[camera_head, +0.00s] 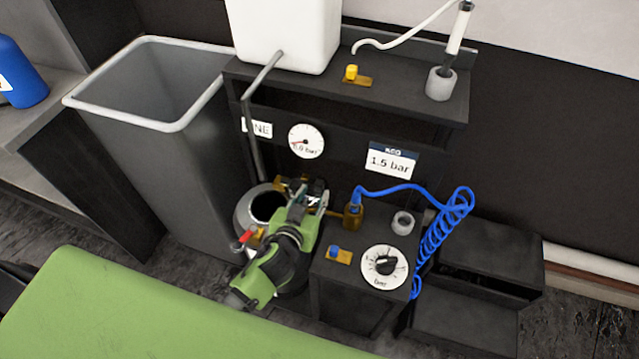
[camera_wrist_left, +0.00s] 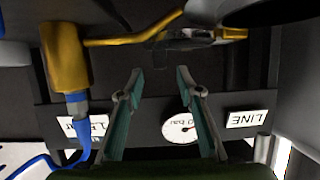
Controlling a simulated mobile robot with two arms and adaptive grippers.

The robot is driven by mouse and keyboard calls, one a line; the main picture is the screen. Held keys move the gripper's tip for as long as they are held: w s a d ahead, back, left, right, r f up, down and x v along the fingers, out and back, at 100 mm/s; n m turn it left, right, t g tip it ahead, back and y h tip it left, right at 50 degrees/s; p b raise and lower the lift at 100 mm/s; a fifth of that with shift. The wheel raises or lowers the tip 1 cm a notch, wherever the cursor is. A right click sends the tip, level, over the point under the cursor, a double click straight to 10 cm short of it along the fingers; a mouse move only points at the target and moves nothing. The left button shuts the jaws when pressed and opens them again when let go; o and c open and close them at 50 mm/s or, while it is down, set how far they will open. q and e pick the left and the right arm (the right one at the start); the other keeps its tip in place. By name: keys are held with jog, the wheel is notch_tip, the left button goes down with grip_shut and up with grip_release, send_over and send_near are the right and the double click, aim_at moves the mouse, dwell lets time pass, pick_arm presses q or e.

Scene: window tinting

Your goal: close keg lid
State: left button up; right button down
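The keg (camera_head: 243,210) stands below the shelf, left of the small black cabinet. Its round mouth (camera_head: 267,206) shows dark and open in the head view. Brass-coloured parts (camera_head: 291,184) show at the mouth's far right edge; my gripper partly hides them, and I cannot tell which part is the lid. My left gripper (camera_head: 314,189) is just right of the mouth. In the left wrist view its two fingers (camera_wrist_left: 159,76) are apart with nothing between them. A brass bar with a dark piece (camera_wrist_left: 190,38) lies beyond the fingertips. My right gripper is not in view.
A brass fitting (camera_head: 353,214) with a coiled blue hose (camera_head: 452,225) stands right of my gripper. The cabinet carries a dial (camera_head: 385,265) and a blue button (camera_head: 333,251). A red-handled tap (camera_head: 243,240) is at the keg's front. A grey bin (camera_head: 160,125) stands left.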

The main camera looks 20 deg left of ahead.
aim_at(318, 187)
pick_arm(q)
jog(key=x, duration=0.6)
jog(key=shift+w+f, duration=0.2)
jog(key=shift+w, duration=0.1)
grip_shut()
